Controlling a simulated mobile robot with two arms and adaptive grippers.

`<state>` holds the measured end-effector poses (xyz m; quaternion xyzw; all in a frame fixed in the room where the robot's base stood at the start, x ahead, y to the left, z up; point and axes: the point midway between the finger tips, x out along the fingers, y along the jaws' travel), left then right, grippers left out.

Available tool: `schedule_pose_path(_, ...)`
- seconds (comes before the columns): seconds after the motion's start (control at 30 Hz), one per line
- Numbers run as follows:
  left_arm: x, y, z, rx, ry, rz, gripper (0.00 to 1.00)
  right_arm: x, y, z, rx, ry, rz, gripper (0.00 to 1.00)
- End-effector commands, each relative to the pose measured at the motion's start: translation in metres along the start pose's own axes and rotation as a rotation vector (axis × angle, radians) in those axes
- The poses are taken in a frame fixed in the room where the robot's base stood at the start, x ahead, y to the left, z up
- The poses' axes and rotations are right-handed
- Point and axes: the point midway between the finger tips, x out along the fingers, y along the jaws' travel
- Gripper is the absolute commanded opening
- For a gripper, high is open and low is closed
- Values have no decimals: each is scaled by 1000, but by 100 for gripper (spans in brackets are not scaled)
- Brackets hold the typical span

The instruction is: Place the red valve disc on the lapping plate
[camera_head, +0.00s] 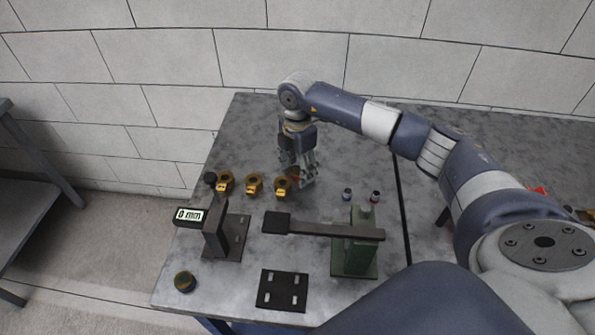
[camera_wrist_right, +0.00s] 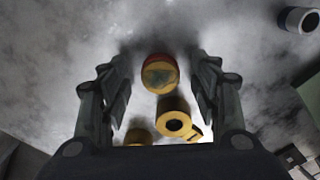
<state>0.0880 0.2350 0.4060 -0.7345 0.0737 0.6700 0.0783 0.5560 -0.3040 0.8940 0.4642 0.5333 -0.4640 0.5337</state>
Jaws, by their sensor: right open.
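My right gripper (camera_head: 302,180) points down over the far part of the grey bench, its fingers apart. The red valve disc (camera_wrist_right: 160,74), yellow on its upper face with a red rim, sits between the open fingers in the right wrist view; I see no finger touching it. In the head view only a small reddish part (camera_head: 293,172) shows behind the fingers. A flat black plate (camera_head: 282,290) with several light slots lies at the bench's near side; I cannot tell if it is the lapping plate. My left gripper is not in view.
Several brass ring fittings (camera_head: 253,184) stand in a row left of the gripper.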

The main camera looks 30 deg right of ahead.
Motion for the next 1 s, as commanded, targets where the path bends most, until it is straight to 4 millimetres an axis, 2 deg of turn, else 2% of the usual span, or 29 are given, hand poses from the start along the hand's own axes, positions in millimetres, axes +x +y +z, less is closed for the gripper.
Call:
schedule_pose_path(0.07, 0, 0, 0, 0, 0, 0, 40, 0, 0, 0, 0, 0, 0, 57)
schedule_pose_path(0.3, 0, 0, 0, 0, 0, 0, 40, 0, 0, 0, 0, 0, -1, 3)
schedule_pose_path(0.37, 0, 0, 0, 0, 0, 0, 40, 0, 0, 0, 0, 0, -1, 3)
schedule_pose_path(0.4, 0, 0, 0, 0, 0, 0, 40, -1, 0, 0, 0, 0, 0, 0)
schedule_pose_path(0.67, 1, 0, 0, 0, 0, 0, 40, -3, 0, 0, 0, 0, 1, 0)
schedule_pose_path(0.87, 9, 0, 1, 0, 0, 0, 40, -18, 1, 0, 0, 0, 4, 0)
schedule_pose_path(0.97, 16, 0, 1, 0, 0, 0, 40, -34, 2, 0, -1, 0, 6, 0)
schedule_pose_path(1.0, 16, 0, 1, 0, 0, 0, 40, -35, -3, -2, -3, 0, 0, 0)
